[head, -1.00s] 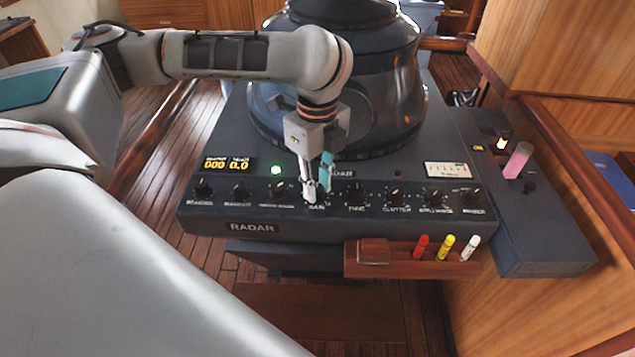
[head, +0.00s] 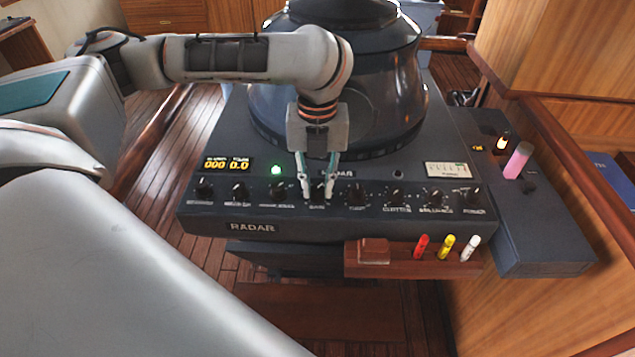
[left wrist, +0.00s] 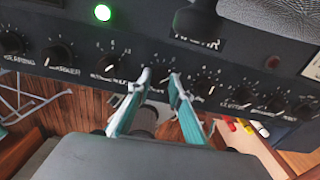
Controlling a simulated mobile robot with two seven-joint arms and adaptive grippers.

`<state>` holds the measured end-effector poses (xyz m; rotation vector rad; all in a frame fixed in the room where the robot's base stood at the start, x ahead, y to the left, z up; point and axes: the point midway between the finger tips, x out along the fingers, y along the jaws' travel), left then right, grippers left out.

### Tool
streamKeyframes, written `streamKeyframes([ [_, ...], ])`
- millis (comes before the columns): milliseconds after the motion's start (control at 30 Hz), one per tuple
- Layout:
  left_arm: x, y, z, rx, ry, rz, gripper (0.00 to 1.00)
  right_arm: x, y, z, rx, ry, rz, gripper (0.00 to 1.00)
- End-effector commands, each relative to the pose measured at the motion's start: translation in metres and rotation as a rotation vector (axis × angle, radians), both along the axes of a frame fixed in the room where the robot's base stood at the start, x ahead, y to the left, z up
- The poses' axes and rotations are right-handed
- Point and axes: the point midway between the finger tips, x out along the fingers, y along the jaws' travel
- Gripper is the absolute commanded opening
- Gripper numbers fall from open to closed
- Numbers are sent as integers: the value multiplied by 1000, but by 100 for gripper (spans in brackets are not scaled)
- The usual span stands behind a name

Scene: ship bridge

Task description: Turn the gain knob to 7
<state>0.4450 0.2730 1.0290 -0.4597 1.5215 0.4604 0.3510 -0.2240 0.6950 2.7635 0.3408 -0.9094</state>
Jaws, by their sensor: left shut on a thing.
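The radar console (head: 300,228) has a row of black knobs along its sloped front. The gain knob (head: 317,190) is left of the middle of this row, with its label just below it. My left gripper (head: 317,194) points down at it, one finger on each side, and is shut on it. In the left wrist view the two teal-backed fingers (left wrist: 159,77) close in on the knob's place in the row; the knob is mostly hidden there. I cannot read its pointer or scale. My right gripper is not in view.
Neighbouring knobs, such as the tune knob (head: 357,197), sit close to the fingers. The dark radar hood (head: 385,95) rises behind. A green lamp (head: 277,169) is lit. A wooden rack (head: 395,268) with red, yellow and white markers hangs at the front.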

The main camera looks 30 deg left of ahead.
Motion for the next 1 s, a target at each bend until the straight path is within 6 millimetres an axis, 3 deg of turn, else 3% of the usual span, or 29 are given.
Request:
streamKeyframes([
  [667,1,0,0,1,-2,-57,0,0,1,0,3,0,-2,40],
  [700,1,0,0,1,-2,-57,30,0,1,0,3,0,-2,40],
  [733,1,0,0,1,-2,-57,37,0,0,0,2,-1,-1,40],
  [1000,0,0,0,1,-1,-57,37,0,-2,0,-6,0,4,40],
])
